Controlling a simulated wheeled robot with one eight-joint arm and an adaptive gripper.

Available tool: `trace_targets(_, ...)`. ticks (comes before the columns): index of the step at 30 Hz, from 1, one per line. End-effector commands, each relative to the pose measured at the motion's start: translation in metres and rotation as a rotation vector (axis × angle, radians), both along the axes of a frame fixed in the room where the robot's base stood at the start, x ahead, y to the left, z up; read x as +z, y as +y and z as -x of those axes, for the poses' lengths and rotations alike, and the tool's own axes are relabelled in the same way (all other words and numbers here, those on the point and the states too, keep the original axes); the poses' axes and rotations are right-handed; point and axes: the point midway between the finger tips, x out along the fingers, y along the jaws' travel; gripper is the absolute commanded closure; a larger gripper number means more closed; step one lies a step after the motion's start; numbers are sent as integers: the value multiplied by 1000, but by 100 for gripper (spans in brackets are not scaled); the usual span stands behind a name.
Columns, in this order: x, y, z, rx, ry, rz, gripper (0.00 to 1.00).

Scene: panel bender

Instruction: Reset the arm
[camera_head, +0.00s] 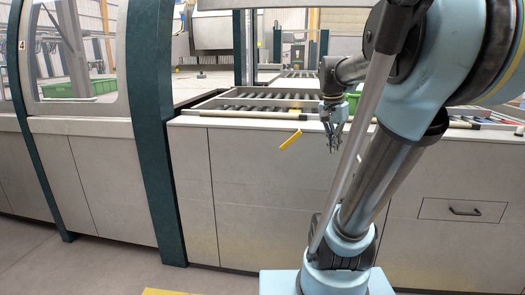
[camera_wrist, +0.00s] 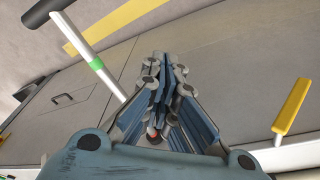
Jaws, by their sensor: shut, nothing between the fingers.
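My gripper (camera_head: 334,146) hangs in front of the bench's front face, fingers pointing down, with nothing held. In the wrist view my gripper (camera_wrist: 166,72) shows its fingers drawn together, empty. My arm stands at the right of the head view and covers part of the bench. A yellow-gripped lever (camera_head: 290,139) juts from the bench front, left of the gripper and apart from it. It also shows at the right of the wrist view (camera_wrist: 292,106).
A pale rod (camera_wrist: 88,55) with a green band and dark end lies left of the fingers in the wrist view. The bench (camera_head: 245,190) has a roller top (camera_head: 255,102) and a drawer handle (camera_head: 465,211). A green bin (camera_head: 353,102) stands behind. Floor at left front is clear.

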Motion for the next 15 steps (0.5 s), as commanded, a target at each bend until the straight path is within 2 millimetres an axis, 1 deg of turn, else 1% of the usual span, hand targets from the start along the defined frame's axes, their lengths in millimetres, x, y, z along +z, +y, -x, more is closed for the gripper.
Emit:
trace_targets(1, -14, 6, 15, 60, 0, -4, 100)
trace_targets(6, -59, 22, 55, 277, -3, -15, 100)
trace_targets(11, -106, 36, 91, 481, -12, -21, 100)
trace_targets(12, -118, 40, 99, 531, -15, -22, 100)
trace_targets(15, -145, 47, 118, 644, -23, -22, 100)
